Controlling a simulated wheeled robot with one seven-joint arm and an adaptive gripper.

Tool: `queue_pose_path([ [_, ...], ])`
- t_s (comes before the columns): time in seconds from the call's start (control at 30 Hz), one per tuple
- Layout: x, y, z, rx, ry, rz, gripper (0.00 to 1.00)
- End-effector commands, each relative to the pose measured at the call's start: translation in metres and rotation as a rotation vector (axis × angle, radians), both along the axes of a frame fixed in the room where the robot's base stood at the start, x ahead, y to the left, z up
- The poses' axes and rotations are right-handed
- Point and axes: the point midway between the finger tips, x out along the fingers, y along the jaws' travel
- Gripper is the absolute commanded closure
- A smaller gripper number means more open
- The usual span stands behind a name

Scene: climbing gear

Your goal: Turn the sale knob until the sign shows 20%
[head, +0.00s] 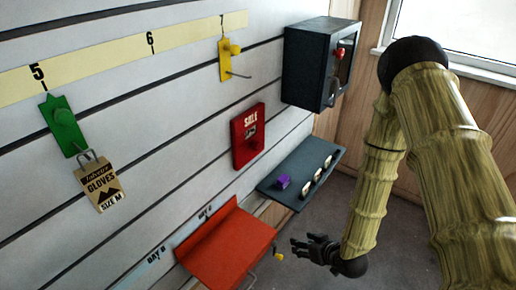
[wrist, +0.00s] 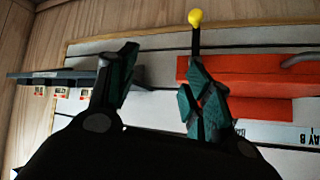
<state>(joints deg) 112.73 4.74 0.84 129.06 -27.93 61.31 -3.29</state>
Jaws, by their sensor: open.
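The red sale sign (head: 238,152) is a box mounted on the slatted wall, at the centre of the head view, with SALE in white letters. Its round red knob (head: 257,143) sticks out from its front. The small display under the lettering is too small to read. My gripper (head: 300,245) is low in front of the wall, below and to the right of the sign, beside the orange-red shelf. In the wrist view my gripper (wrist: 161,60) shows two fingers spread apart with nothing between them. The sale sign is not visible there.
An orange-red shelf (head: 225,250) with a yellow-tipped lever (head: 278,255) is close to my gripper; the yellow tip also shows in the wrist view (wrist: 195,17).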

Motion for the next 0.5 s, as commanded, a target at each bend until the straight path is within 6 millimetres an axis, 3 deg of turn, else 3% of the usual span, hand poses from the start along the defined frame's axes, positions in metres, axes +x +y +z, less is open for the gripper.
queue_pose_path([
  [0.03, 0.038, 0.011, 0.033, 0.036, -0.125, 0.056, 0.49],
  [0.1, 0.077, 0.027, 0.078, 0.085, -0.282, 0.138, 0.49],
  [0.2, 0.115, 0.045, 0.141, 0.144, -0.475, 0.244, 0.49],
  [0.33, 0.139, 0.06, 0.201, 0.197, -0.648, 0.348, 0.49],
  [0.5, 0.148, 0.068, 0.236, 0.229, -0.746, 0.41, 0.49],
])
